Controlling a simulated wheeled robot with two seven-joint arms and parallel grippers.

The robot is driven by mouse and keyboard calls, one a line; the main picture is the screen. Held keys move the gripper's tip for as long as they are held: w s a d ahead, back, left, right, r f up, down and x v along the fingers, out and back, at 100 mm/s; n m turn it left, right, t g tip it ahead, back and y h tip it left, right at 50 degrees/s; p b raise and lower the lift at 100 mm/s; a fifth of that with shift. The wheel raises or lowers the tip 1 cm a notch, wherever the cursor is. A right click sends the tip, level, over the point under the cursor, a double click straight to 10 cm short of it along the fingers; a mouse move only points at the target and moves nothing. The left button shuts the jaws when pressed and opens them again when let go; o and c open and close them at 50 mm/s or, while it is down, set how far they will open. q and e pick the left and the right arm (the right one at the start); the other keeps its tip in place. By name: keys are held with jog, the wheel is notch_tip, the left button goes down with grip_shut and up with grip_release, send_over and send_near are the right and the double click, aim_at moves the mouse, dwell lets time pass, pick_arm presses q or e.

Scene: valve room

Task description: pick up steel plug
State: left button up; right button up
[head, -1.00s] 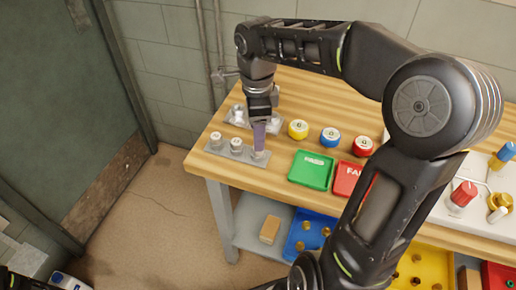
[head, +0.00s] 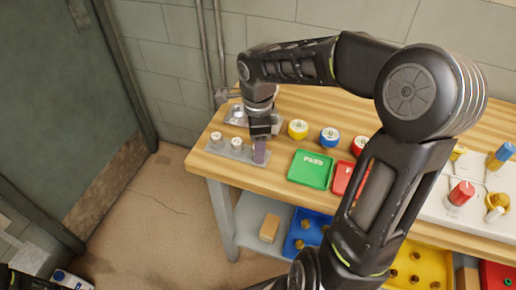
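The front metal rack (head: 247,159) lies at the left end of the wooden bench. Two pale, steel-coloured plugs stand on it, one at the left (head: 216,137) and one in the middle (head: 237,144). My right gripper (head: 260,155) points down at the right end of this rack. Its purple-grey finger covers the spot there, so a plug between the fingers is hidden. I cannot tell whether the fingers are open or shut. My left gripper is not in view.
A second rack (head: 229,119) lies behind, partly covered by my gripper. Yellow (head: 298,129), blue (head: 330,137) and red (head: 360,145) capped pieces stand to the right. A green tray (head: 311,170) and a red tray (head: 342,178) lie in front of them.

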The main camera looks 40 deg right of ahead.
grip_shut()
dwell(0.7)
